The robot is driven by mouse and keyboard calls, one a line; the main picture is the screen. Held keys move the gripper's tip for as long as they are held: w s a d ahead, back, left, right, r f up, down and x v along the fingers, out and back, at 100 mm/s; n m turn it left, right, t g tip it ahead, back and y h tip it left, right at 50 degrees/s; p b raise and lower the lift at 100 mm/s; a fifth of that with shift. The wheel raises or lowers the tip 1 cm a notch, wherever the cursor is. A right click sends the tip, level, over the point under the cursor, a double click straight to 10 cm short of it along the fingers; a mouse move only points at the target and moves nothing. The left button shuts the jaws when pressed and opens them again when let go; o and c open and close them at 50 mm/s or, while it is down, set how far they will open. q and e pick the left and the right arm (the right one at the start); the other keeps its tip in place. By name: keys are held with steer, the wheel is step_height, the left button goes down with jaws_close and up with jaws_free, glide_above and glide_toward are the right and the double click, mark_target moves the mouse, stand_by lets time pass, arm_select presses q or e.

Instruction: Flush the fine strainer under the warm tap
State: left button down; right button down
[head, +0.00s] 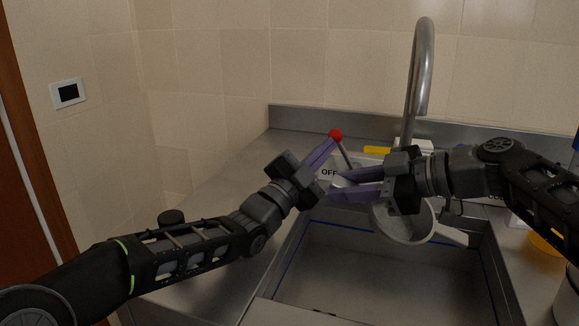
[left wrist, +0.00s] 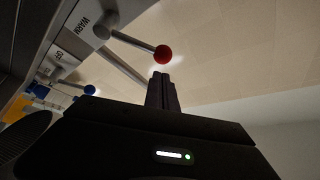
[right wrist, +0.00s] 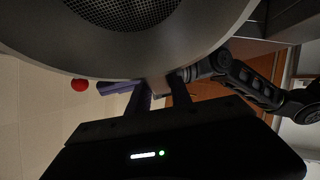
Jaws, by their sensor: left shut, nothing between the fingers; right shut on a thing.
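The fine strainer (head: 433,222) is a pale round cup with dark mesh, over the sink basin, below the spout (head: 420,105). Its rim and mesh fill the top of the right wrist view (right wrist: 200,50). My right gripper (head: 334,188) is shut on the strainer; its grip is partly hidden. The warm tap lever has a red ball (head: 335,135) on a thin grey stem; the left wrist view shows this ball (left wrist: 163,53) near a "WARM" label. My left gripper (head: 331,143) is shut and empty, its tips close beside the ball; contact is unclear. I see no water stream.
A blue-balled lever (left wrist: 90,90) stands farther along the tap panel. The steel sink basin (head: 380,280) lies below both grippers. A yellow object (head: 377,150) is behind the right gripper. Bare counter (head: 215,200) lies left of the basin.

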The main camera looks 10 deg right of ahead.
arm_select(q)
steer(key=s+a, duration=0.8)
steer(key=a, duration=0.1)
steer(key=shift+f, duration=0.2)
arm_select(e)
steer(key=shift+s, duration=0.2)
